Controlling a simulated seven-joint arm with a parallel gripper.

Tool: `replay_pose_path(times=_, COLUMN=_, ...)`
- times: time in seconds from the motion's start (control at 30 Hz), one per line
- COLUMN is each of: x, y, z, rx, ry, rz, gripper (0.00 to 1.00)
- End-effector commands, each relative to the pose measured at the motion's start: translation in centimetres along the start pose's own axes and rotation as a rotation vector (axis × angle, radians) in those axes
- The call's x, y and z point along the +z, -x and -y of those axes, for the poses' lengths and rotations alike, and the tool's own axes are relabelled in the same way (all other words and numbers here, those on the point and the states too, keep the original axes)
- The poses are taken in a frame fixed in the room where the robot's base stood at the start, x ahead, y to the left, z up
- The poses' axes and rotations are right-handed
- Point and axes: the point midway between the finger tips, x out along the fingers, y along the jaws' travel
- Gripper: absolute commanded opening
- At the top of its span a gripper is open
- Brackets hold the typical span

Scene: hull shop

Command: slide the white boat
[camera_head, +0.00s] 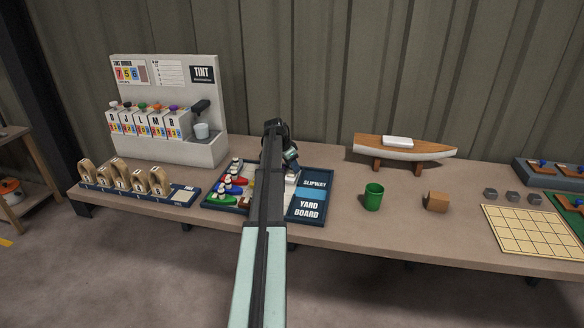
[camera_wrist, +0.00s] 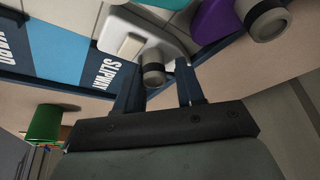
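The white boat (camera_wrist: 127,42) lies on the yard board, near the blue SLIPWAY panel (camera_wrist: 90,62) in the wrist view. It has a cream block on its deck and a grey, dark-banded funnel (camera_wrist: 153,72). My gripper (camera_wrist: 158,68) is open, its two dark fingers apart on either side of the funnel, with a gap visible at least on the right. In the head view my arm covers much of the yard board (camera_head: 309,212), and only a pale bit of the white boat (camera_head: 293,175) shows beside my gripper (camera_head: 290,158).
A purple boat (camera_wrist: 212,25) and a teal one (camera_wrist: 166,3) lie close to the white boat. Red, blue and green boats (camera_head: 221,198) fill the board's left part.

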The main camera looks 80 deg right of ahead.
Motion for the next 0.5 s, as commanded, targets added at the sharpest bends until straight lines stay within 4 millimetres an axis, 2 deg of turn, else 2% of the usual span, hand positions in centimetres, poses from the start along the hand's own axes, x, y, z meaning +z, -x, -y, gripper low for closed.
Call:
replay_pose_path(times=0.03, x=-0.18, y=-0.04, z=0.03, rx=0.000, ry=-0.001, rz=-0.003, gripper=0.41)
replay_pose_path(times=0.13, x=-0.13, y=-0.04, z=-0.04, rx=0.001, ry=-0.001, rz=-0.002, gripper=0.51)
replay_pose_path(times=0.37, x=-0.02, y=0.01, z=-0.14, rx=0.002, ry=-0.001, rz=0.000, gripper=0.51)
replay_pose_path(times=0.5, x=-0.01, y=0.70, z=-0.15, rx=0.002, ry=-0.001, rz=-0.001, gripper=0.51)
